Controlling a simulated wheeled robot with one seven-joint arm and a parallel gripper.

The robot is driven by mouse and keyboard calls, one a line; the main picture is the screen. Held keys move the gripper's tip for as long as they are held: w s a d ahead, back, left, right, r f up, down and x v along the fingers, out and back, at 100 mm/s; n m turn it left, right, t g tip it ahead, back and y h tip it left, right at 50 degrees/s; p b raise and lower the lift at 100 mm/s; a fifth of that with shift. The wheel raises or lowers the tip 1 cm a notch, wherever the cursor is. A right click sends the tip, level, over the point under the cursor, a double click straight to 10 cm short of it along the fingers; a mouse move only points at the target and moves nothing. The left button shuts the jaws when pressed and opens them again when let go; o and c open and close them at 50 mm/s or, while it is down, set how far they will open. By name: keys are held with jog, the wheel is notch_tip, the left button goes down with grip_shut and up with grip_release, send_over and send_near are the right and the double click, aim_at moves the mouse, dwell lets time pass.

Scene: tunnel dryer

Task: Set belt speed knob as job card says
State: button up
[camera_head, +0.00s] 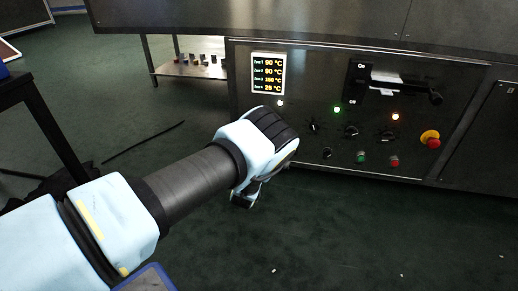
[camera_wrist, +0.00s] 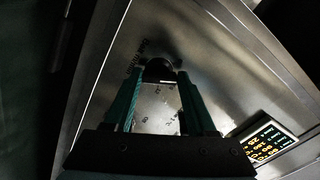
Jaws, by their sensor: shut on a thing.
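A dark knob (camera_wrist: 160,72) on the metal control panel (camera_wrist: 215,75) sits between the fingertips of my gripper (camera_wrist: 160,84) in the wrist view. My gripper is shut on it. In the head view my gripper (camera_head: 272,142) is at the left part of the panel (camera_head: 430,160) and hides the held knob. I cannot make out a readable job card.
Other knobs (camera_head: 351,130) are right of my gripper, with a green button (camera_head: 361,157), a red button (camera_head: 394,161) and an emergency stop (camera_head: 431,139). A temperature display (camera_head: 268,73) is above. A dark table (camera_head: 35,100) stands left.

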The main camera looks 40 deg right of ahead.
jog(key=n+p, duration=0.1)
jog(key=n, duration=0.5)
jog(key=shift+s+f+n+p, duration=0.1)
jog(key=shift+f+n+p, duration=0.05)
jog(key=shift+n+p, duration=0.15)
dwell(0.3)
jog(key=o, duration=1.4)
jog(key=shift+c, duration=0.2)
jog(key=p+v, duration=0.4)
jog(key=v, duration=0.6)
jog(key=shift+s+a, duration=0.15)
jog(key=shift+a, duration=0.2)
